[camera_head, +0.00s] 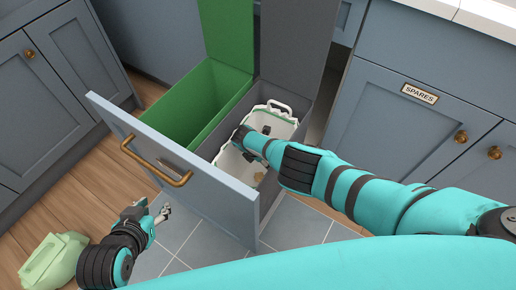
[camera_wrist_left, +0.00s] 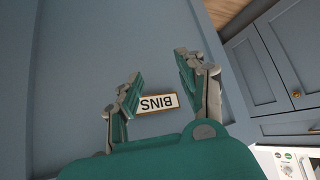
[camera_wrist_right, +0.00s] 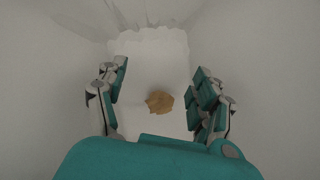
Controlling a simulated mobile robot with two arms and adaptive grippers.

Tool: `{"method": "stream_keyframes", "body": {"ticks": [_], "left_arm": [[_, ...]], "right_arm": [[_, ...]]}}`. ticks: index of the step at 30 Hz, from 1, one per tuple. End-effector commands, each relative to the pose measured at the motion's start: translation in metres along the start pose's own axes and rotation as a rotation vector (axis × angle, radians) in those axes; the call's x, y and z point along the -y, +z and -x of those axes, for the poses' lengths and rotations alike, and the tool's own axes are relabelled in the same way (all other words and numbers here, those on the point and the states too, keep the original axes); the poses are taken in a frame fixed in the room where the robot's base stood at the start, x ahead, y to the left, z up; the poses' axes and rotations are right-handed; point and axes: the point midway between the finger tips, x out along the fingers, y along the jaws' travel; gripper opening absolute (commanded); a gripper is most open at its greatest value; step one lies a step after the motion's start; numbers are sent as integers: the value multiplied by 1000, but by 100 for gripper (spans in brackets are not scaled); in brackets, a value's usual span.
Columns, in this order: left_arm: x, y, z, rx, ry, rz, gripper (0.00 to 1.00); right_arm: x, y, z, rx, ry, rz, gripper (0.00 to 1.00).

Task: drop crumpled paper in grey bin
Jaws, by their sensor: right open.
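The grey bin (camera_head: 233,118) stands in the pulled-out drawer beside the green bin (camera_head: 212,90). A white liner or tub (camera_head: 286,128) with a handle sits in the grey bin. The tan crumpled paper (camera_head: 259,177) lies on its pale floor; it also shows in the right wrist view (camera_wrist_right: 159,102). My right gripper (camera_wrist_right: 158,70) is open and empty, reaching down into the white liner, with the paper beyond and between its fingers. Its fingertips are hidden in the head view. My left gripper (camera_wrist_left: 158,66) is open and empty, facing the drawer front outside the bins.
The drawer front (camera_head: 178,165) has a brass handle (camera_head: 155,163) and a BINS label (camera_wrist_left: 158,103). A pale green object (camera_head: 54,260) lies on the floor at lower left. A cabinet labelled SPARES (camera_head: 419,93) stands at right. Open floor lies before the drawer.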

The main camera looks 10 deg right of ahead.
Motion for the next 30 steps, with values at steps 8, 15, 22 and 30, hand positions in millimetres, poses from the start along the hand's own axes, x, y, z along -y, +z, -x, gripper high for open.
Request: {"method": "stream_keyframes", "body": {"ticks": [8, 15, 22, 30], "left_arm": [[9, 55, 35, 326, -19, 9, 40], [11, 86, 26, 470, -21, 13, 40], [9, 119, -19, 497, -15, 11, 40], [6, 168, -59, 529, -8, 7, 40]], "right_arm": [[-2, 5, 28, 0, 3, 2, 68], [-2, 5, 53, -1, 3, 0, 68], [-2, 4, 71, 0, 3, 0, 68], [-2, 4, 91, -1, 4, 0, 68]]}}
